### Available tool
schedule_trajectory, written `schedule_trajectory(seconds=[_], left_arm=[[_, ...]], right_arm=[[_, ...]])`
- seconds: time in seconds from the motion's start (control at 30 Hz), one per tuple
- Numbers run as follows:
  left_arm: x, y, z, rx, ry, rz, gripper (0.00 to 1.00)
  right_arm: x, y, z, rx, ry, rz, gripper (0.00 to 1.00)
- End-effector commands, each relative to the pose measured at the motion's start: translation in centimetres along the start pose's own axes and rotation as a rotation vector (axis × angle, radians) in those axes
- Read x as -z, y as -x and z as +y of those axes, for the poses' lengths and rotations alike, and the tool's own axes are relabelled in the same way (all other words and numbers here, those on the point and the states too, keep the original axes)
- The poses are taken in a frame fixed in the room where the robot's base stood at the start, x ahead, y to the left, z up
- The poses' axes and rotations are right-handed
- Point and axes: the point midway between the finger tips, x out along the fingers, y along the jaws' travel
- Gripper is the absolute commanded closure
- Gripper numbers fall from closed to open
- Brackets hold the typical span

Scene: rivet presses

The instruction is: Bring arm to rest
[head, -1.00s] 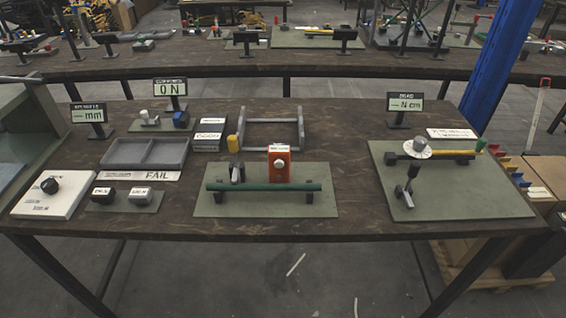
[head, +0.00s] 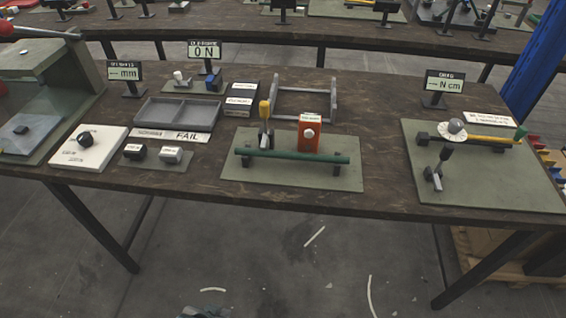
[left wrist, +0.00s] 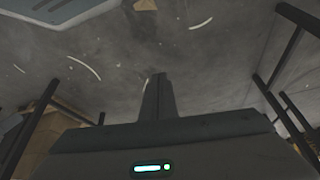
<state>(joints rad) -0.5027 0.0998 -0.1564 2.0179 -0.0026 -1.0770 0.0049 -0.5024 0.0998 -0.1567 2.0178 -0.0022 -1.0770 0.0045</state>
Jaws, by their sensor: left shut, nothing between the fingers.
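My left gripper (left wrist: 158,92) shows in the left wrist view as two dark fingers closed together, with nothing between them. It points at grey floor, below and away from the table things. In the head view only a small grey piece shows at the bottom edge, left of centre, in front of the table; it looks like part of my left gripper (head: 205,311). My right gripper is in neither view.
The dark worktable (head: 300,200) holds a green mat (head: 300,177) with a green bar and orange block, a grey tray (head: 176,113), a white panel (head: 88,147) and a right-hand mat (head: 475,185). Table legs flank open floor.

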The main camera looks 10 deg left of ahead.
Motion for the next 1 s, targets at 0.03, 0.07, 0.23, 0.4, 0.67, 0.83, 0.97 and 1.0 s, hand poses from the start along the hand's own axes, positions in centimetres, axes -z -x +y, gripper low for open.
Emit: schedule_trajectory(seconds=[0.03,0.07,0.23,0.4,0.67,0.83,0.97,1.0], left_arm=[[-0.5,-2.0,0.3,-0.004,-0.001,0.009,1.00],[-0.8,-3.1,0.5,-0.007,-0.002,0.020,1.00],[-2.7,-8.8,1.6,-0.021,-0.006,0.079,1.00],[-5.3,-13.4,2.7,-0.036,-0.012,0.137,1.00],[-9.2,-17.5,4.0,-0.054,-0.020,0.218,1.00],[-10.4,-18.3,4.4,-0.061,-0.023,0.243,1.00],[-10.6,-18.4,4.4,-0.062,-0.023,0.249,1.00],[-10.6,-18.4,4.4,-0.062,-0.023,0.249,1.00]], right_arm=[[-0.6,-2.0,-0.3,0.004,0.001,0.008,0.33],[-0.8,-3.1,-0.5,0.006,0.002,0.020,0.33],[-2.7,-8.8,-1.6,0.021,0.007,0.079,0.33],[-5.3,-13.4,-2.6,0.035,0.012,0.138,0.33],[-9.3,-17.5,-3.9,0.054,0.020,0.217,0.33],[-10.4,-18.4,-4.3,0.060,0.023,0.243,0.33],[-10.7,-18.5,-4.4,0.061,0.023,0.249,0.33],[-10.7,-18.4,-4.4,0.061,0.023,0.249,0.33]])
